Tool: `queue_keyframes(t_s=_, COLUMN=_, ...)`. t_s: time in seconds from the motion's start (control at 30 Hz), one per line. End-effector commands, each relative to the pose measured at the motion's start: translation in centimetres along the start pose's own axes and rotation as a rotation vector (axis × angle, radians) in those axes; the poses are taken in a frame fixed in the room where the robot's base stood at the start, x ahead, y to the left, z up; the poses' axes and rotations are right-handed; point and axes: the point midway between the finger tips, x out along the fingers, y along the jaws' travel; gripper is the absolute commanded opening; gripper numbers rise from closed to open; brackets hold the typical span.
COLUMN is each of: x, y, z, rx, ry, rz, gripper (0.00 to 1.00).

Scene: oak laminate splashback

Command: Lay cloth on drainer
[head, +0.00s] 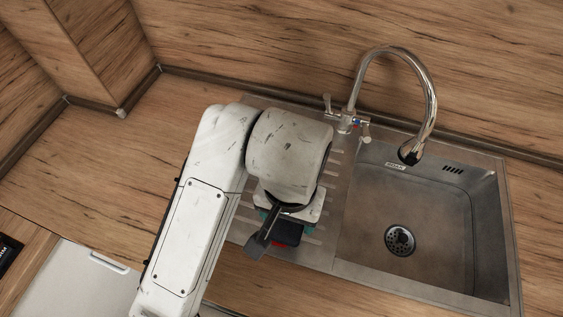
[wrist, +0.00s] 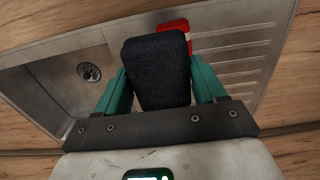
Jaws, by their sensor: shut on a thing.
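My gripper (wrist: 158,75) is shut on a dark, nearly black folded cloth (wrist: 157,92), with a teal finger at each side of it. In the head view the cloth (head: 286,232) shows just below my gripper (head: 283,222), over the drainer. The ribbed metal drainer (head: 322,222) is left of the sink bowl; in the wrist view its ribs (wrist: 238,68) run to the right of the cloth. I cannot tell whether the cloth touches the drainer. My arm hides much of the drainer in the head view.
A red object (wrist: 174,27) with a pale part lies on the drainer beyond the cloth, partly hidden by it. The sink bowl (head: 430,225) is empty, with a round drain (head: 399,240). A tall curved tap (head: 433,95) rises behind it. Wooden counter (head: 120,195) to the left is clear.

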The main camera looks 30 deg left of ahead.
Motion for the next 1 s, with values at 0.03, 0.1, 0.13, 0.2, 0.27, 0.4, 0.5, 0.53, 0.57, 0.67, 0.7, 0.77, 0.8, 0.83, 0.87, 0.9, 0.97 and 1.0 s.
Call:
queue_keyframes(t_s=0.03, x=0.0, y=-0.1, z=-0.1, rx=-0.001, ry=0.000, rz=0.001, gripper=0.35)
queue_keyframes(t_s=0.1, x=0.3, y=-0.2, z=-0.8, rx=-0.001, ry=0.000, rz=0.003, gripper=0.35)
queue_keyframes(t_s=0.13, x=0.6, y=-0.2, z=-1.2, rx=-0.001, ry=0.000, rz=0.004, gripper=0.35)
queue_keyframes(t_s=0.2, x=1.3, y=-0.4, z=-2.5, rx=0.000, ry=-0.002, rz=0.005, gripper=0.35)
queue_keyframes(t_s=0.27, x=1.9, y=-0.6, z=-3.8, rx=0.000, ry=-0.001, rz=0.005, gripper=0.35)
queue_keyframes(t_s=0.4, x=3.2, y=-1.1, z=-6.4, rx=0.001, ry=-0.001, rz=0.005, gripper=0.35)
queue_keyframes(t_s=0.5, x=4.1, y=-1.5, z=-8.2, rx=0.002, ry=-0.001, rz=0.003, gripper=0.35)
queue_keyframes(t_s=0.53, x=4.3, y=-1.6, z=-8.7, rx=0.001, ry=-0.001, rz=0.004, gripper=0.35)
queue_keyframes(t_s=0.57, x=4.7, y=-1.6, z=-9.1, rx=0.001, ry=-0.002, rz=0.005, gripper=0.35)
queue_keyframes(t_s=0.67, x=6.7, y=-1.9, z=-10.4, rx=0.001, ry=-0.002, rz=0.005, gripper=0.35)
queue_keyframes(t_s=0.7, x=7.4, y=-2.1, z=-11.0, rx=0.001, ry=-0.002, rz=0.004, gripper=0.35)
queue_keyframes(t_s=0.77, x=8.3, y=-2.2, z=-11.7, rx=0.000, ry=-0.001, rz=0.003, gripper=0.35)
queue_keyframes(t_s=0.8, x=8.7, y=-2.3, z=-12.2, rx=0.001, ry=-0.001, rz=0.004, gripper=0.35)
queue_keyframes(t_s=0.83, x=8.4, y=-2.5, z=-12.3, rx=0.000, ry=-0.002, rz=0.002, gripper=0.35)
queue_keyframes(t_s=0.87, x=8.5, y=-2.6, z=-12.5, rx=0.000, ry=-0.002, rz=0.001, gripper=0.35)
queue_keyframes(t_s=0.9, x=8.7, y=-2.6, z=-12.8, rx=-0.001, ry=-0.002, rz=0.001, gripper=0.35)
queue_keyframes(t_s=0.97, x=9.0, y=-2.7, z=-13.0, rx=0.000, ry=-0.001, rz=0.001, gripper=0.35)
queue_keyframes(t_s=1.0, x=9.2, y=-2.7, z=-13.1, rx=-0.001, ry=-0.001, rz=0.001, gripper=0.35)
